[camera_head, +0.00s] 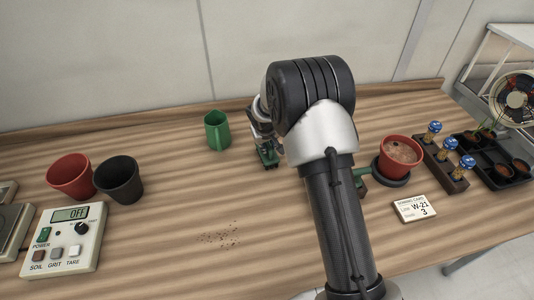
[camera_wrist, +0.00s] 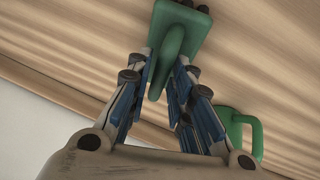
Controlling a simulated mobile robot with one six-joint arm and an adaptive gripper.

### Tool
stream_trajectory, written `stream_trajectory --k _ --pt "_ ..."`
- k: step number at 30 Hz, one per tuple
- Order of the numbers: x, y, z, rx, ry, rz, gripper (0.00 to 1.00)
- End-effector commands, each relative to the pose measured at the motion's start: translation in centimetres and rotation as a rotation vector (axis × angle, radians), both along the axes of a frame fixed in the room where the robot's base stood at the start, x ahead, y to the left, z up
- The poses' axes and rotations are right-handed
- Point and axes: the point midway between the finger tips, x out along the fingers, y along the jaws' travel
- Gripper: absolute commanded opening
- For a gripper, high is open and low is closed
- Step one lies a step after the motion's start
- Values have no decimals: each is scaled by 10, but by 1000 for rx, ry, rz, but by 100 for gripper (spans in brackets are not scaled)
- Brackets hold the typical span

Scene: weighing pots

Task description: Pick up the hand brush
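The hand brush (camera_wrist: 192,42) is green, with a flat block and a narrow handle (camera_wrist: 166,62), in the wrist view. My gripper (camera_wrist: 164,70) has its blue-padded fingers on either side of the handle. They look parted, with a slim gap beside the handle; contact cannot be made out. In the head view my gripper (camera_head: 267,150) points down in the middle of the table, over the green brush (camera_head: 269,160), which is mostly hidden by the fingers and my arm.
A green jug (camera_head: 217,131) stands just left of my gripper; its handle side shows in the wrist view (camera_wrist: 238,128). Red (camera_head: 71,176) and black (camera_head: 119,179) pots and a control box (camera_head: 66,240) are left. Spilled soil (camera_head: 218,237) lies front. A filled red pot (camera_head: 399,156) stands right.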

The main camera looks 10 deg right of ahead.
Motion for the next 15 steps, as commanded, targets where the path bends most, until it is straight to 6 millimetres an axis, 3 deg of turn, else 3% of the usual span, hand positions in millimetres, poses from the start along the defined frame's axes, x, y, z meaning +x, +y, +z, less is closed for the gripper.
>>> stream_trajectory --k 8,15 --pt "0 0 0 0 0 0 0" --pt "0 0 0 0 0 0 0"
